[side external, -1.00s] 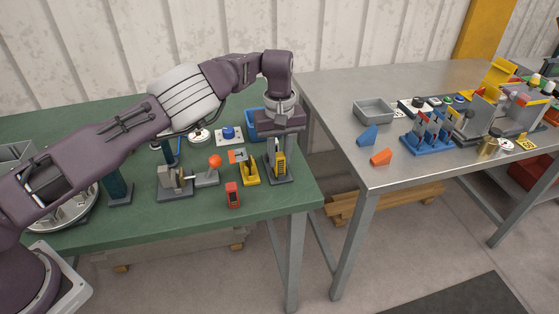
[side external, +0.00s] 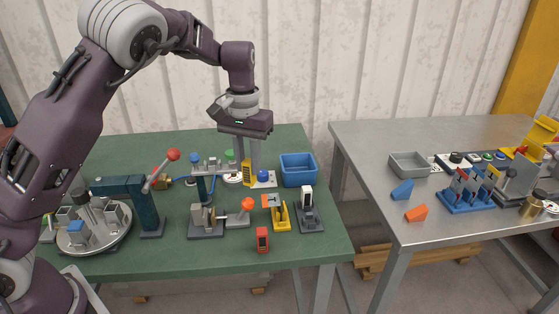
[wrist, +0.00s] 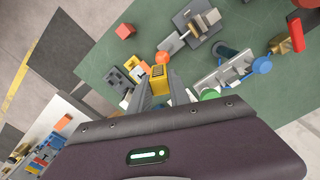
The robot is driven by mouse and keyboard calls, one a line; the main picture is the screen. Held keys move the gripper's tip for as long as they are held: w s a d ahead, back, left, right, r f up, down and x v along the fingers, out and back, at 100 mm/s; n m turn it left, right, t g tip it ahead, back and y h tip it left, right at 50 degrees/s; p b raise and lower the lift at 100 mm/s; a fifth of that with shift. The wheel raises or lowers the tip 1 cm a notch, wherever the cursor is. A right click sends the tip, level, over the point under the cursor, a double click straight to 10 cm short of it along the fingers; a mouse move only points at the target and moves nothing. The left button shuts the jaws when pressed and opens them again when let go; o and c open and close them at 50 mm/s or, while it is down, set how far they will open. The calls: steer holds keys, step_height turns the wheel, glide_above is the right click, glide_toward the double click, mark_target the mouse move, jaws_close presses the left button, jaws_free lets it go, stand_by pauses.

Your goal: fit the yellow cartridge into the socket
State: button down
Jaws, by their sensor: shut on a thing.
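The yellow cartridge (side external: 247,174) hangs upright below my gripper (side external: 248,168), held between its two fingers. In the wrist view the cartridge (wrist: 159,76) shows between the fingertips (wrist: 159,88). The gripper is shut on it, above the back of the green table, left of the blue bin. A dark grey upright stand (side external: 309,214) with a pale top stands on the table to the right and nearer the camera, apart from the cartridge. I cannot tell for sure which fixture is the socket.
A blue bin (side external: 298,169) stands at the back right. A yellow holder (side external: 280,215), a red block (side external: 262,240) and a grey clamp with an orange knob (side external: 247,204) stand in front. A teal press with a red-knobbed lever (side external: 160,168) is at left.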

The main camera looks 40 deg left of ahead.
steer(key=s+a+m, duration=0.2)
steer(key=s+a, duration=0.1)
steer(key=s, duration=0.1)
steer(key=w+a+r+n, duration=0.4)
steer(key=a+r+n, duration=0.3)
steer(key=a, duration=0.3)
steer(key=shift+s+a+f, duration=0.1)
steer(key=shift+s+f, duration=0.05)
steer(key=shift+f, duration=3.15)
steer(key=shift+f, duration=0.7)
steer(key=c, duration=1.1)
jaws_free()
steer(key=shift+c, duration=0.2)
steer(key=shift+o, duration=0.2)
steer(key=shift+a, duration=0.1)
